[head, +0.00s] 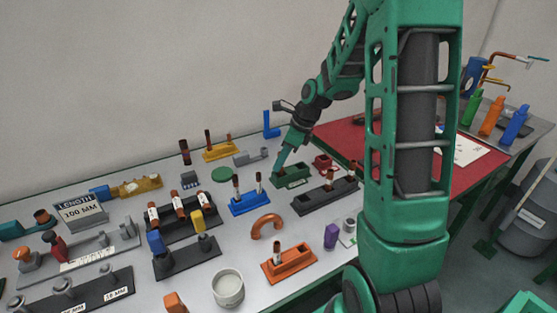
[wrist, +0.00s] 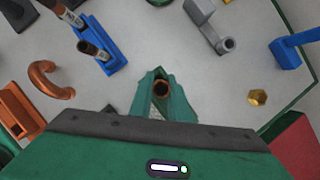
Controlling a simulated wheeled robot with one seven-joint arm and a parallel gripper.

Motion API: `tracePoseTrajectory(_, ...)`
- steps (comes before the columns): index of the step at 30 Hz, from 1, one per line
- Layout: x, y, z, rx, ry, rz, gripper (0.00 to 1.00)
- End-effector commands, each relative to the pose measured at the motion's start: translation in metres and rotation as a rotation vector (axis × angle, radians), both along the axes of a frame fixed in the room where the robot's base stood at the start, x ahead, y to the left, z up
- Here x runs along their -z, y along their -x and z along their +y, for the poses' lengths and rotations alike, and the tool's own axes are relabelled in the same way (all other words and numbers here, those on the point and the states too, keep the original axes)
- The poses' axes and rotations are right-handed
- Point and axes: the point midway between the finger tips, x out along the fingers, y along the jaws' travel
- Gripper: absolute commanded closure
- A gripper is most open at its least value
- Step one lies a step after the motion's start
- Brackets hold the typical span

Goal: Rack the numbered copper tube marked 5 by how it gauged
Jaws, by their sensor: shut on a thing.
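My gripper (wrist: 163,92) is shut on a copper tube (wrist: 162,88), whose round open end shows between the green fingers in the wrist view. No number on it is readable. In the head view my gripper (head: 279,167) points down at the green rack (head: 293,178); I cannot tell whether the tube is in it. The blue rack (head: 250,206) holds two tubes and also shows in the wrist view (wrist: 110,55). A yellow rack (head: 222,153) holds a tube. A long dark rack (head: 318,203) and an orange rack (head: 290,268) also hold tubes.
A dark stand (head: 186,230) carries several labelled copper tubes. A length display (head: 80,210) reads 100 MM. A copper bend (head: 266,224), a white cup (head: 228,289) and a purple piece (head: 331,236) stand nearby. A red mat (head: 340,135) lies behind.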

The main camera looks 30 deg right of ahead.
Motion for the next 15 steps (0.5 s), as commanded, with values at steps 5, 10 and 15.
tracePoseTrajectory(5,0.0048,0.0001,0.0001,0.001,0.0,0.0,1.0)
tracePoseTrajectory(10,0.0089,0.0001,0.0001,0.0,-0.001,-0.001,1.0)
tracePoseTrajectory(15,0.0097,0.0,0.0001,0.0,0.0,-0.001,0.62)
